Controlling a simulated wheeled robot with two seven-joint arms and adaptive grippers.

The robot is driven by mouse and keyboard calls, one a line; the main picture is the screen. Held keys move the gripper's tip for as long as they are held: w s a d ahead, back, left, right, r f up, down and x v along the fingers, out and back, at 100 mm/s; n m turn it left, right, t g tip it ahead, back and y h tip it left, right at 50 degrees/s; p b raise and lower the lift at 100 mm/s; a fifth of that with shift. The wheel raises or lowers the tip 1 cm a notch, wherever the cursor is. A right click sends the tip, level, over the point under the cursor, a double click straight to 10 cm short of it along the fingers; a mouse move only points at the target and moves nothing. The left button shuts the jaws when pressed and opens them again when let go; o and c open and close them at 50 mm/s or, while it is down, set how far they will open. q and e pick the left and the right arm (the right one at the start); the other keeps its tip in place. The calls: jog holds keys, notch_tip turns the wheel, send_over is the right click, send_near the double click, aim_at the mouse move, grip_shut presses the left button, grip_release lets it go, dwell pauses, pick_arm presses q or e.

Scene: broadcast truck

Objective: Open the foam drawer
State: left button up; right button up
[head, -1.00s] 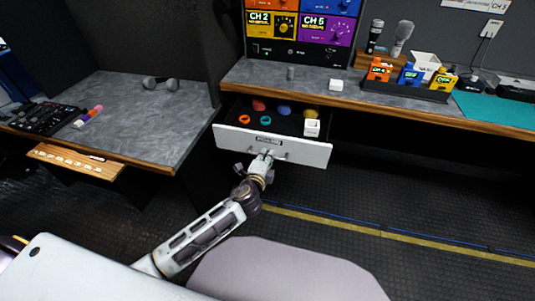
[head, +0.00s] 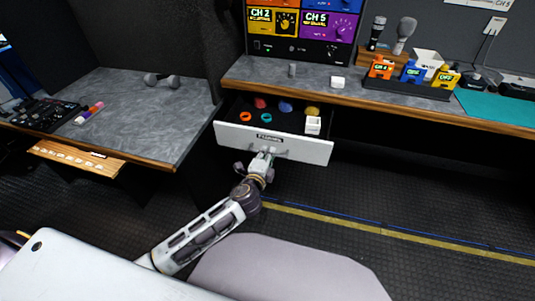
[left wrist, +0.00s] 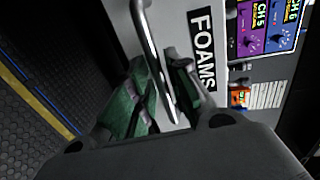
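The foam drawer (head: 230,133) has a white front with a dark label and stands pulled out under the middle desk. Its label reads FOAMS in the left wrist view (left wrist: 202,50). Coloured foam pieces (head: 285,107) and a small white box (head: 313,125) lie inside. My left gripper (head: 265,157) is at the drawer's bar handle (left wrist: 143,22). In the left wrist view the fingers of my left gripper (left wrist: 160,75) flank the bar closely on both sides and look shut on it. My right gripper is not in view.
The dark floor ahead is clear.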

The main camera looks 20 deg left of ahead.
pick_arm(q)
jog(key=s+r, duration=0.2)
jog(key=s, duration=0.8)
jog(key=shift+s, duration=0.4)
jog(key=shift+a, duration=0.1)
dwell(0.6)
